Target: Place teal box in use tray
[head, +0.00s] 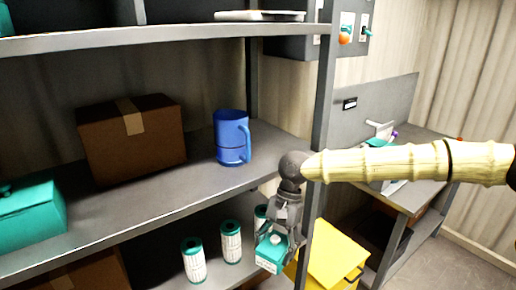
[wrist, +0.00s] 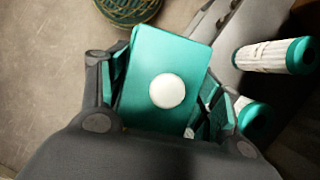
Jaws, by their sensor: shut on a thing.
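The teal box (head: 271,250) has a white lower part and hangs in my gripper (head: 279,236) in the head view, in front of the lower shelf. In the wrist view the teal box (wrist: 150,100) shows its teal face with a round white disc, between the two fingers of my gripper (wrist: 160,95). The fingers are shut on its sides. I cannot make out for certain which surface is the use tray.
White filter cartridges with teal ends (head: 193,260) stand on the lower shelf beside my gripper. A shelf post (head: 318,130) and a yellow bin (head: 336,252) are close on the right. A blue mug (head: 232,137) and a cardboard box (head: 132,138) stand on the middle shelf.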

